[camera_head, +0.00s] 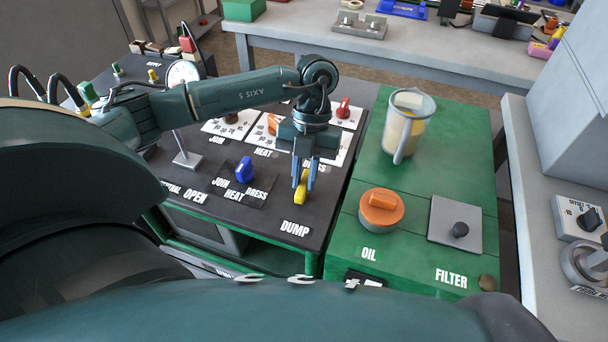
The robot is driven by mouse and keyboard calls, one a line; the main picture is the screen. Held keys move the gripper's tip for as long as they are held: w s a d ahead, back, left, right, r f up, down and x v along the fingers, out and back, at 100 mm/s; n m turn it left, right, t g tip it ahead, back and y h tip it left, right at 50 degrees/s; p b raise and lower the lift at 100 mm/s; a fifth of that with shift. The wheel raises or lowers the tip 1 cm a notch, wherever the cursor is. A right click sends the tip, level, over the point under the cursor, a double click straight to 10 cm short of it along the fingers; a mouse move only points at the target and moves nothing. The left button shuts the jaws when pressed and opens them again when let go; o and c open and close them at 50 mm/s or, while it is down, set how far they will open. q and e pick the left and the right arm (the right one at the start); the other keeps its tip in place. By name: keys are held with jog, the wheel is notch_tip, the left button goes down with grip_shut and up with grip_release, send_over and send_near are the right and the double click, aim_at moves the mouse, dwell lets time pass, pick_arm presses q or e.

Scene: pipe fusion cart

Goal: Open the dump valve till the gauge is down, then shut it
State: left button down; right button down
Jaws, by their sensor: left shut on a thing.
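The dump valve (301,190) is a yellow lever handle on the dark panel, just above the white word DUMP. My left gripper (304,182) comes down on it from above and is shut on the yellow handle, with a blue-grey finger on each side. The handle points roughly toward the front of the panel. The gauge (183,73) is a round white dial at the back left of the panel, partly behind my left arm. Its needle is too small to read. My right gripper is not in view.
A blue selector knob (244,170) stands left of the valve. The green cabinet (459,125) on the right carries a clear jug (407,124), an orange oil cap (381,208) and a filter plate (455,226). A red knob (343,108) stands behind the gripper.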

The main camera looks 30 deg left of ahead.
pick_arm(q)
jog(key=shift+m, duration=0.3)
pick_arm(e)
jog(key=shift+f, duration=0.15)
pick_arm(q)
jog(key=c, duration=1.4)
grip_release()
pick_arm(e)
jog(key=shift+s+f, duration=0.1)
pick_arm(q)
jog(key=shift+o, duration=0.2)
jog(key=v, duration=1.3)
jog(key=shift+p, duration=0.3)
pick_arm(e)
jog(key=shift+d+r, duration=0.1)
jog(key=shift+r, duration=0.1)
pick_arm(q)
jog(key=shift+d+r, duration=0.1)
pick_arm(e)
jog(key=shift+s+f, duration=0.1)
pick_arm(q)
jog(key=shift+s, duration=0.1)
